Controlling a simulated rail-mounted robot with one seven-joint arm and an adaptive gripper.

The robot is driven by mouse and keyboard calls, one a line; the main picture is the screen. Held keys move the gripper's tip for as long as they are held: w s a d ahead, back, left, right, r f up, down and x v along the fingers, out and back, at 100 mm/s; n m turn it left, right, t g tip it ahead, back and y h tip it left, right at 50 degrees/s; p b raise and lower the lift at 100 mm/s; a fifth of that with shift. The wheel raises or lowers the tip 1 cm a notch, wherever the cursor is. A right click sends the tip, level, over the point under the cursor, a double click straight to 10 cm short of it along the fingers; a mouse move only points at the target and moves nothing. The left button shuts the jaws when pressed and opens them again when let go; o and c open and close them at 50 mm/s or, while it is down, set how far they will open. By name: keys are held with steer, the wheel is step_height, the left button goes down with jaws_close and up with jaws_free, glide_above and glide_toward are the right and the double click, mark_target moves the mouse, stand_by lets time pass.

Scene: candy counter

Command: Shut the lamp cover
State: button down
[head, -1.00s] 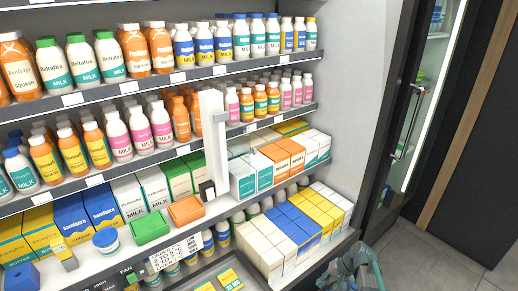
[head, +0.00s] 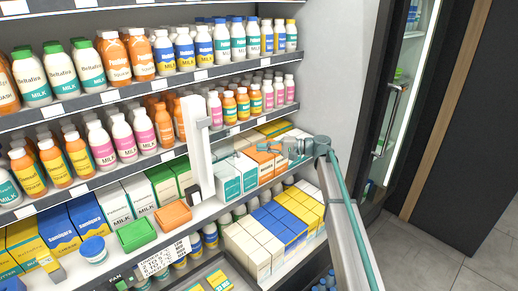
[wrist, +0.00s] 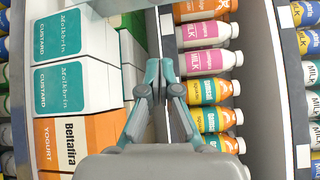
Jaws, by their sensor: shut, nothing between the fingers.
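A tall white upright unit (head: 197,150) stands at the front of the middle shelves in the head view. A narrow flap-like piece sticks out near its top. I take this for the lamp with its cover, but cannot tell surely. My gripper (head: 238,153) reaches in from the right, over the cartons to the right of the unit, apart from it as far as I can see. In the wrist view my gripper (wrist: 160,70) is shut and empty, its fingertips between cartons and bottles. The cover is not clearly recognisable there.
Custard cartons (head: 228,180) and orange yogurt cartons stand close beneath my gripper. The floor at right is clear.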

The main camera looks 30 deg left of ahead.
mark_target(227, 155)
steer(key=s+a+p, duration=0.4)
steer(key=s+a, duration=0.1)
steer(key=s, duration=0.1)
steer(key=shift+p, duration=0.3)
stand_by(0.4)
